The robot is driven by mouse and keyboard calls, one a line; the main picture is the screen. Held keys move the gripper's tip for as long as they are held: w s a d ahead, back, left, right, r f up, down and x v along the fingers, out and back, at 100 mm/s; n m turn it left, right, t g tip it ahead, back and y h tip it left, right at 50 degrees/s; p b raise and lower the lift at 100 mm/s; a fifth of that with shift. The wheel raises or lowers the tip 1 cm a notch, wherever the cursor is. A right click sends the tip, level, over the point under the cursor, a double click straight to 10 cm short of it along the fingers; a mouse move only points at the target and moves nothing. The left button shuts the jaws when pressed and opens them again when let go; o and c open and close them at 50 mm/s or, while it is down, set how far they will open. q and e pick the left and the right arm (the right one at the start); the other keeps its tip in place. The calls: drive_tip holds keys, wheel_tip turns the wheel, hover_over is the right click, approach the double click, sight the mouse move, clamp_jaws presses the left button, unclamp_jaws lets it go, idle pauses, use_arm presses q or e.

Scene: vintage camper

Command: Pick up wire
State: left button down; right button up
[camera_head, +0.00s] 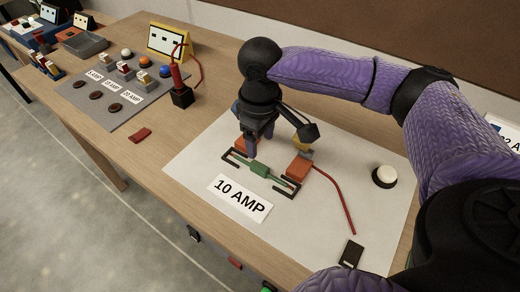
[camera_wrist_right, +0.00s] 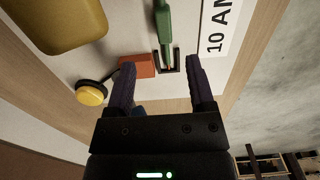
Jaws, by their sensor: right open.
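A thin red wire (camera_head: 338,196) lies on the white board, running from near the right orange block (camera_head: 299,167) towards the lower right. A green fuse-like piece (camera_head: 260,170) lies between two dark brackets behind the "10 AMP" label (camera_head: 240,198); it also shows in the right wrist view (camera_wrist_right: 163,22). My right gripper (camera_head: 251,143) is open, pointing down above the left end of the green piece, to the left of the red wire. In the right wrist view its open fingers (camera_wrist_right: 161,85) have an orange block (camera_wrist_right: 137,66) ahead. My left gripper is out of view.
A white button (camera_head: 384,177) and a small dark piece (camera_head: 351,253) sit on the board's right side. A red probe on a black block (camera_head: 182,97) stands beyond the board. A grey panel (camera_head: 83,117) with buttons and labels lies farther left.

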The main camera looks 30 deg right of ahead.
sight(256, 164)
drive_tip(key=f+b, duration=0.1)
drive_tip(key=f, duration=0.1)
drive_tip(key=f+b, duration=0.1)
drive_tip(key=f, duration=0.2)
drive_tip(key=f+b, duration=0.1)
drive_tip(key=f, duration=0.2)
drive_tip(key=shift+w+a, duration=0.15)
drive_tip(key=shift+a, duration=0.25)
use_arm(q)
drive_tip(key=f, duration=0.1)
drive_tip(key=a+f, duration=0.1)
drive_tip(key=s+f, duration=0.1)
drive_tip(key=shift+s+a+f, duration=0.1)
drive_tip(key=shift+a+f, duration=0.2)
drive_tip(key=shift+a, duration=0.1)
use_arm(e)
drive_tip(key=shift+r, duration=0.1)
drive_tip(key=shift+w, duration=0.1)
clamp_jaws()
